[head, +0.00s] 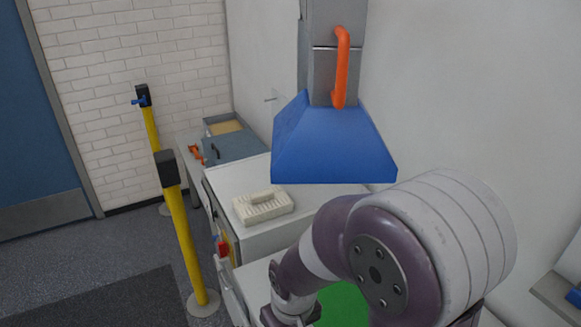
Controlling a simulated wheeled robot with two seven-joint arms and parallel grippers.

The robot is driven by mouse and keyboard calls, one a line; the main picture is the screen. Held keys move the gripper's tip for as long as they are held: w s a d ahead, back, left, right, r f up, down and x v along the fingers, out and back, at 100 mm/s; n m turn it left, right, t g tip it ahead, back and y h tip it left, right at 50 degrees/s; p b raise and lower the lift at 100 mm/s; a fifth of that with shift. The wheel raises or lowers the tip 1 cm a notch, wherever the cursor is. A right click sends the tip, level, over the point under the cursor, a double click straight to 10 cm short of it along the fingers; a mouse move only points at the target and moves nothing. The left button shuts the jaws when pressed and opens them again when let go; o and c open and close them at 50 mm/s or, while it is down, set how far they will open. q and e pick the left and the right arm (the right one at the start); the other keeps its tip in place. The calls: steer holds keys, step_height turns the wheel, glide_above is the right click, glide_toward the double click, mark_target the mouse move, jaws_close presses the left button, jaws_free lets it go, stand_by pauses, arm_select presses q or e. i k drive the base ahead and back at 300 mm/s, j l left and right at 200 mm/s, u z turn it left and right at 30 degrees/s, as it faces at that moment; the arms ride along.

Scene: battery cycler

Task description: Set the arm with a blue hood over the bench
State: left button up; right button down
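The blue hood (330,145) hangs from a grey square duct arm (322,25) on the right-hand wall side. An orange handle (341,68) runs up the front of the duct. Below and behind the hood is a white-topped bench or cabinet (222,182); the hood overlaps its right part in this view. A green surface (342,305) shows low down, mostly behind my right arm. That arm comes in from the right, and its gripper is cut off at the bottom edge. My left gripper is out of view. Nothing of mine is seen touching the handle.
A ribbed beige case (263,206) sits on the white top. Behind it are a grey-blue box (233,148) and an orange item (196,153). Two yellow posts (184,235) stand at the left.

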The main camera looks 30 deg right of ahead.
mark_target(326, 134)
steer(key=i+j+z, duration=0.15)
steer(key=z, duration=0.3)
steer(key=i+j+z, duration=0.1)
steer(key=j+z, duration=0.55)
steer(key=z, duration=0.2)
steer(key=i+j+z, duration=0.1)
steer(key=j+z, duration=0.3)
steer(key=l, duration=0.1)
